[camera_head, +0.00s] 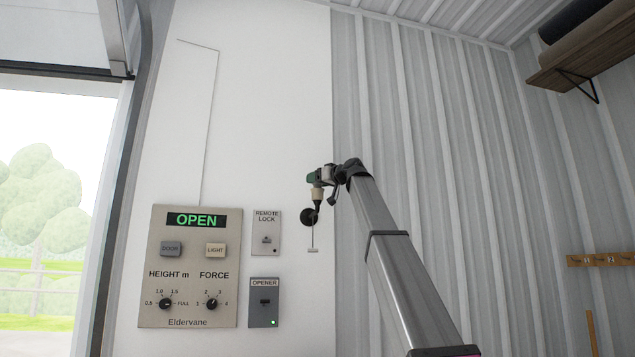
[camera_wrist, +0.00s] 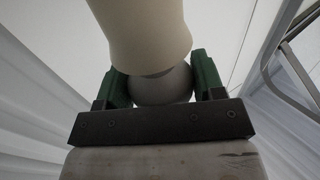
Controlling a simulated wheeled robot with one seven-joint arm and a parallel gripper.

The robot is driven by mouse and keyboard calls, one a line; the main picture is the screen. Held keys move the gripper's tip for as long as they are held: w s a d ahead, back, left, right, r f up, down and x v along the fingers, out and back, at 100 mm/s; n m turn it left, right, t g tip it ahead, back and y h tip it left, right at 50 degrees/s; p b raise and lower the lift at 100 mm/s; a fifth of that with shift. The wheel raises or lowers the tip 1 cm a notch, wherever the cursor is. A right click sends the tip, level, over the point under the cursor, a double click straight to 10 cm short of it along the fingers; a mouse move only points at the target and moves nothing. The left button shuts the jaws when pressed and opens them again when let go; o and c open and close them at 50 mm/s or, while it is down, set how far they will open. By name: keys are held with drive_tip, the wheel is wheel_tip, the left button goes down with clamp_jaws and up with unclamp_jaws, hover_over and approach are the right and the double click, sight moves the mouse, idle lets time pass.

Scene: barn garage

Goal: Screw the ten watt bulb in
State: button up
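A lamp holder with a cream sleeve (camera_head: 318,193) stands on a black wall mount (camera_head: 308,216), its mouth facing up. The cream sleeve fills the top of the wrist view (camera_wrist: 140,35). A round grey bulb (camera_wrist: 165,86) sits at the sleeve's mouth, between my gripper's green fingers (camera_wrist: 163,80). The fingers lie against both sides of the bulb. Its base is hidden by the sleeve, so I cannot tell how deep it sits. No wattage mark shows. In the head view my gripper (camera_head: 315,178) is directly above the sleeve.
A pull cord with a small bar (camera_head: 313,250) hangs below the mount. A door control panel (camera_head: 188,266), a remote lock switch (camera_head: 266,233) and an opener switch (camera_head: 264,302) are on the wall to the left. A wooden shelf (camera_head: 585,50) is at upper right.

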idle(0.5)
drive_tip(key=m+t+h, duration=0.3)
drive_tip(key=h, duration=0.1)
drive_tip(key=shift+s+m+t, duration=0.1)
drive_tip(key=shift+m+t, duration=0.2)
drive_tip(key=shift+m+t+h, duration=0.9)
drive_tip(key=shift+m+h, duration=0.3)
drive_tip(key=shift+h, duration=0.6)
drive_tip(key=shift+m+h, duration=0.3)
drive_tip(key=shift+h, duration=0.2)
drive_tip(key=shift+a+m+t+h, duration=0.1)
drive_tip(key=shift+m+t+h, duration=0.3)
drive_tip(key=shift+m+h, duration=1.6)
drive_tip(key=shift+h, duration=0.75)
drive_tip(key=shift+m+h, duration=0.7)
drive_tip(key=shift+h, duration=0.75)
drive_tip(key=shift+h, duration=0.3)
